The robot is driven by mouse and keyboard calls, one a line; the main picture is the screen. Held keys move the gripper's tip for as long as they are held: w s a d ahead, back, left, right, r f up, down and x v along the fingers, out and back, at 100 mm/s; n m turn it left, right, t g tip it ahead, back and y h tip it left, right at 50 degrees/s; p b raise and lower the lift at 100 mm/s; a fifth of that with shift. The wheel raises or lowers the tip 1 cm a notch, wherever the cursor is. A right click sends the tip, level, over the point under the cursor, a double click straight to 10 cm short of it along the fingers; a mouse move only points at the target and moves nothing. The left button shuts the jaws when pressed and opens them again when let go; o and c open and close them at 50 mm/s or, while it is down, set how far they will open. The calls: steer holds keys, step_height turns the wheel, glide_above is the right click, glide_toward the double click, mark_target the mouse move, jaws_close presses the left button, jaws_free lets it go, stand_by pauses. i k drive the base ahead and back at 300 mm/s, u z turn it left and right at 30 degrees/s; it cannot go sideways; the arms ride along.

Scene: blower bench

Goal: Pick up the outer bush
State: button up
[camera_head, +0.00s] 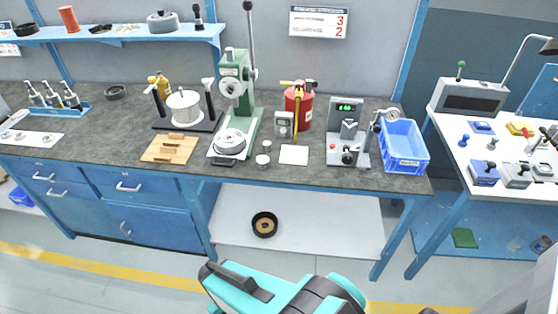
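Two small pale round parts stand on the grey bench top (405,181), just right of the green press (236,105). The front one (263,160) is a short light cylinder near the bench's front edge. The other (266,147) sits just behind it and looks a little smaller. They look like bushes, but at this size I cannot tell which is the outer bush. My teal and black arm is at the bottom of the picture, in front of the bench and apart from both parts. My gripper's fingertips do not show.
A wooden block tray (169,149) lies left of the press. A white card (294,155), red canister (298,108), gauge unit (345,130) and blue bin (404,146) stand to the right. A dark ring (264,224) lies on the lower shelf. Floor in front is clear.

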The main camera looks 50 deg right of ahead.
mark_target(263, 160)
steer(key=z, duration=1.1)
steer(key=k, duration=0.95)
steer(key=i, duration=0.65)
